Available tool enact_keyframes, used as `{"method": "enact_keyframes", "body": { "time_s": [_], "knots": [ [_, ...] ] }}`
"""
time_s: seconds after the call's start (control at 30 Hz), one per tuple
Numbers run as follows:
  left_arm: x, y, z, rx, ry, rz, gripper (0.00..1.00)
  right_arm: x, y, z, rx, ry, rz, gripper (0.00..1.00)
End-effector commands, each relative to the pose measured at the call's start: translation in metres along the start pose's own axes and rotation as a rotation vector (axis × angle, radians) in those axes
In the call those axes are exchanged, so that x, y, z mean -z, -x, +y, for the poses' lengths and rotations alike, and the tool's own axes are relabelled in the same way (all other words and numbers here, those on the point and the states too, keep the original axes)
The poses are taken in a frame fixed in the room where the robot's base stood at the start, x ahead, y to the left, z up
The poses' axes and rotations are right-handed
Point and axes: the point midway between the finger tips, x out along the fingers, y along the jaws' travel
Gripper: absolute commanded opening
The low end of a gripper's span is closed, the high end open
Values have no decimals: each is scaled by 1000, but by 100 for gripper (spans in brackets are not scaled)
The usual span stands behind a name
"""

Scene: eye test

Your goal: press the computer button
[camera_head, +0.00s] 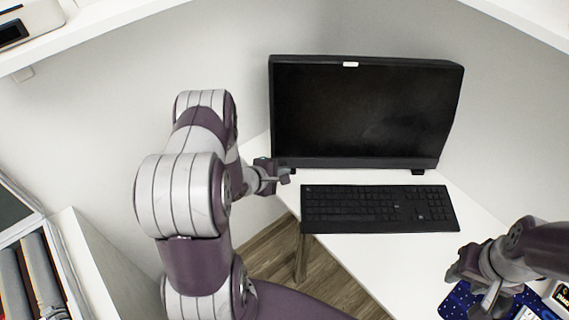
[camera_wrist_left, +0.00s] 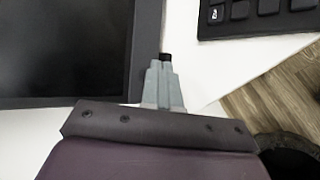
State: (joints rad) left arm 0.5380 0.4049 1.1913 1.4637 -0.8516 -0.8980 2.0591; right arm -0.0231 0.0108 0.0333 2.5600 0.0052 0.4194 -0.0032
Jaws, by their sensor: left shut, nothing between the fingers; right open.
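The computer is a black monitor (camera_head: 365,112) with a dark screen, standing on the white desk. Its screen and bezel fill the upper left of the left wrist view (camera_wrist_left: 60,50). I cannot make out a button on it. My left gripper (camera_head: 286,176) is shut and empty at the monitor's lower left corner. In the left wrist view its closed fingertips (camera_wrist_left: 165,58) overlap the bezel's edge; I cannot tell whether they touch. My right gripper (camera_head: 474,288) is open at the lower right, over the desk's front part, away from the monitor.
A black keyboard (camera_head: 378,208) lies in front of the monitor, right of my left gripper. A blue starry item (camera_head: 457,302) lies under my right gripper. White shelves (camera_head: 95,33) run along the walls above. A white cabinet with books (camera_head: 88,265) stands at the lower left.

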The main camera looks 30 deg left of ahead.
Motion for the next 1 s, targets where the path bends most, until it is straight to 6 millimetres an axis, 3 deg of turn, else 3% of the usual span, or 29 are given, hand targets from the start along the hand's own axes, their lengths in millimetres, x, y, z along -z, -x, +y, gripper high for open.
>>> {"method": "enact_keyframes", "body": {
  "time_s": [1.0],
  "knots": [
    [6, -8, 6, -1, 0, 0, 0, 0, 0, 0, 0, 0, 0, 43]
  ]
}}
